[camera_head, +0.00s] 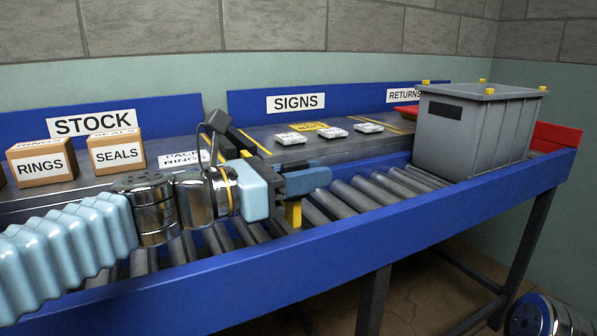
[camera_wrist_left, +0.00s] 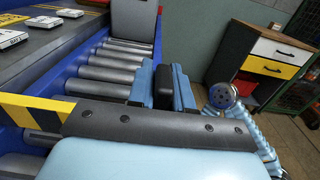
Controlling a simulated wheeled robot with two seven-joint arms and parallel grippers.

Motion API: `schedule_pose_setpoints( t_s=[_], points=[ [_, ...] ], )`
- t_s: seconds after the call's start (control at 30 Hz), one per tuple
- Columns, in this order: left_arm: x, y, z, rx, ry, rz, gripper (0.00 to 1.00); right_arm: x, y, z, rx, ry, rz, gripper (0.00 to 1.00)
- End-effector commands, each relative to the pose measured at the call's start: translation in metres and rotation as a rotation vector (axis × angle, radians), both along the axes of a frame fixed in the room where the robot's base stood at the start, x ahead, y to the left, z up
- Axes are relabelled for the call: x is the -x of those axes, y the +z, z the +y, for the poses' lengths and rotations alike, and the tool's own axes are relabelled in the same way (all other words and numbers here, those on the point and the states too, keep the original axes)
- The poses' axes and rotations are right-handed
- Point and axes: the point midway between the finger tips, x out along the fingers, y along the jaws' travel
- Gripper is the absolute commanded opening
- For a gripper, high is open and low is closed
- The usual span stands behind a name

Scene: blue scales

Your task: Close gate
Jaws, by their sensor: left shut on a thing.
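The gate shows as a yellow-and-black striped bar (camera_wrist_left: 45,110) at the left of the left wrist view, beside the rollers. In the head view a yellow piece (camera_head: 293,214), likely part of it, shows under my left gripper (camera_head: 305,180). That gripper is over the conveyor. In the left wrist view its two blue fingers (camera_wrist_left: 163,88) are shut on a dark block (camera_wrist_left: 163,93), which looks like the gate's handle. My wrist hides much of the gate, so its angle is hard to tell. My right gripper is not seen.
A blue rail (camera_head: 400,235) runs along the front. Boxes (camera_head: 117,154) and small white packs (camera_head: 333,133) sit on the shelf behind.

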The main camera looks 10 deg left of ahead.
Motion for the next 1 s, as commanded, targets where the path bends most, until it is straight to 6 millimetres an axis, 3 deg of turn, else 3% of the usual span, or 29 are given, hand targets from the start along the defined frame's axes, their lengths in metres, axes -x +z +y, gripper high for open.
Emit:
schedule_pose_setpoints(
  t_s=[0.3,0.33,0.47,0.77,1.0],
  points=[
    [0.004,-0.001,-0.004,-0.004,-0.011,0.000,0.00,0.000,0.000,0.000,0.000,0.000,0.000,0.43],
    [0.004,-0.001,-0.004,-0.004,-0.012,0.000,0.23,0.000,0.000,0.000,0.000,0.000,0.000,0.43],
    [0.004,-0.001,-0.004,-0.003,-0.012,-0.001,0.40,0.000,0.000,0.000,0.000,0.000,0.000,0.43],
    [0.004,0.000,-0.001,-0.001,-0.006,0.000,0.40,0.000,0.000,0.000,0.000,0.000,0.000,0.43],
    [0.025,0.001,0.031,-0.003,-0.003,-0.002,0.40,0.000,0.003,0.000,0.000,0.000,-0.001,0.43]
  ],
)
